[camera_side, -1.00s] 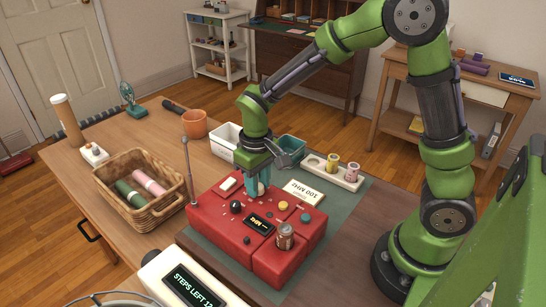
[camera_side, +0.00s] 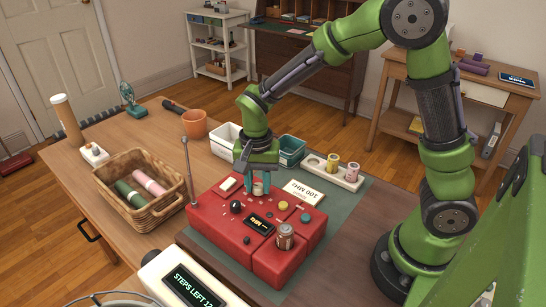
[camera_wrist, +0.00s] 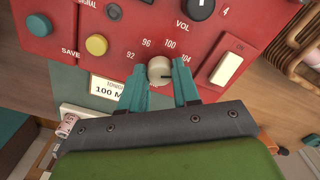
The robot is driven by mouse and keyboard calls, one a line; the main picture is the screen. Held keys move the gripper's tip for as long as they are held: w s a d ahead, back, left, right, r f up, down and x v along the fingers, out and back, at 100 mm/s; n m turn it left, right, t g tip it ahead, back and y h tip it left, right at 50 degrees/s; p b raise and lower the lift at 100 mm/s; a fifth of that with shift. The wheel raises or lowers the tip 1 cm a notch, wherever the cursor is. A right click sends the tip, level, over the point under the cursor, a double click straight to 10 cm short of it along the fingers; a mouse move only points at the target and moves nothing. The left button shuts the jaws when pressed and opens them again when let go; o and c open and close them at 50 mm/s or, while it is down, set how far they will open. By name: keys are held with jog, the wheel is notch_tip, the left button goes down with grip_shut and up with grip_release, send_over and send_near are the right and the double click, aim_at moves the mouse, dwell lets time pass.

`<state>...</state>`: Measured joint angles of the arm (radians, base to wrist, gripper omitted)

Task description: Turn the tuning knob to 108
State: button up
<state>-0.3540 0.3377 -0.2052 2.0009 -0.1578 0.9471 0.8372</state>
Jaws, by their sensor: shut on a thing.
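The tuning knob (camera_wrist: 159,70) is a cream, round knob on the red radio (camera_side: 230,220). A dial scale around it shows 92, 96, 100 and 104; no 108 is readable. A dark mark shows on its face, but its exact reading is unclear. My gripper (camera_wrist: 160,74) is shut on the knob, one teal finger on each side. In the side view my gripper (camera_side: 259,187) reaches down onto the radio's far part. The radio's small dark display (camera_side: 259,224) is too small to read. A card (camera_side: 304,192) beside the radio reads 100 MHz.
A wicker basket (camera_side: 160,208) stands left. A counter (camera_side: 190,290) reads STEPS LEFT 12.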

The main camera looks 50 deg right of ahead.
aim_at(258, 186)
jog(key=shift+r+m, duration=0.1)
jog(key=shift+m, duration=2.1)
jog(key=o, duration=1.1)
jog(key=shift+c, duration=0.2)
notch_tip(258, 186, up, 17)
